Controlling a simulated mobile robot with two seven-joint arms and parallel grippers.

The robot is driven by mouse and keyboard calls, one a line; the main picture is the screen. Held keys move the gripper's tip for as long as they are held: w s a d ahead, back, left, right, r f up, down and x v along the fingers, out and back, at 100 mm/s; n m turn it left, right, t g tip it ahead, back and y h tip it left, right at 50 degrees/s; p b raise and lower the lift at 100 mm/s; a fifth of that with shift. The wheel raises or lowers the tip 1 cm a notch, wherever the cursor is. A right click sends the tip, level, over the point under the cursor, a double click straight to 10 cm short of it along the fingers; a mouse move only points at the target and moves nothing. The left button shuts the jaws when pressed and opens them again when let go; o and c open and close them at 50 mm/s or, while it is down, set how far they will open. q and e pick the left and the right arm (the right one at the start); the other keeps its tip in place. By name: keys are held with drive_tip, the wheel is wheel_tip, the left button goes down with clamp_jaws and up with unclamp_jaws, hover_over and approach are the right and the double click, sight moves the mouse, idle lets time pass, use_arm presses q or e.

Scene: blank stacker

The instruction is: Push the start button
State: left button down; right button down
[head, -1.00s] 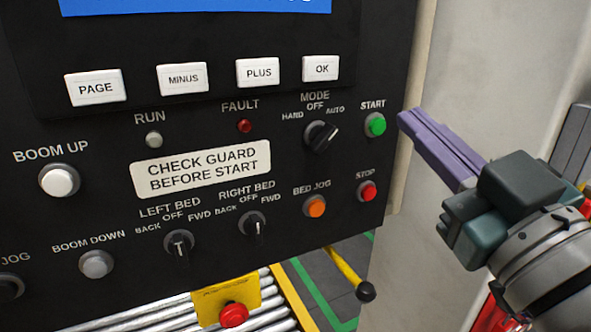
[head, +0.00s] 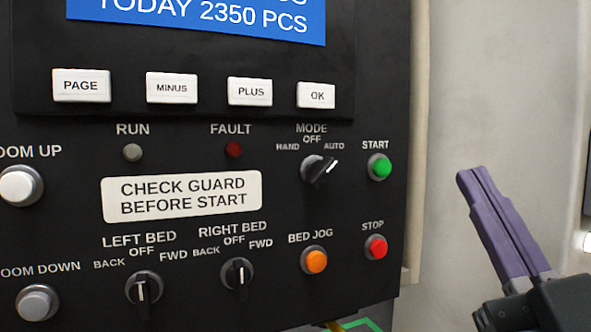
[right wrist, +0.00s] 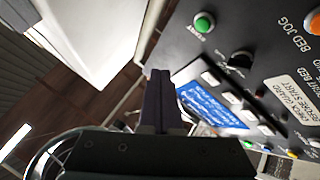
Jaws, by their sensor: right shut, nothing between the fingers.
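The green START button (head: 380,167) sits at the upper right of the black control panel, under its white label. It also shows at the top of the right wrist view (right wrist: 203,23). My right gripper (head: 474,177) is shut and empty, with its purple fingers together. It is to the right of the button and of the panel's edge, apart from both, in front of the pale wall. In the right wrist view its fingers (right wrist: 159,80) point up past the panel. My left gripper is not in view.
The red STOP button (head: 376,247) is just below START, and the orange BED JOG button (head: 314,261) is lower left of it. The MODE knob (head: 319,171) is close to the left, its pointer towards AUTO. The FAULT lamp (head: 233,150) looks dark.

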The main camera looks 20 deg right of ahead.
sight(382, 168)
drive_tip(key=w+b, duration=0.3)
drive_tip(key=w, duration=0.5)
drive_tip(key=shift+w+a, duration=0.25)
drive_tip(key=shift+a, duration=0.05)
idle(1.1)
drive_tip(key=shift+w, duration=0.1)
idle(0.5)
drive_tip(key=shift+w+b, duration=0.3)
drive_tip(key=shift+b, duration=0.05)
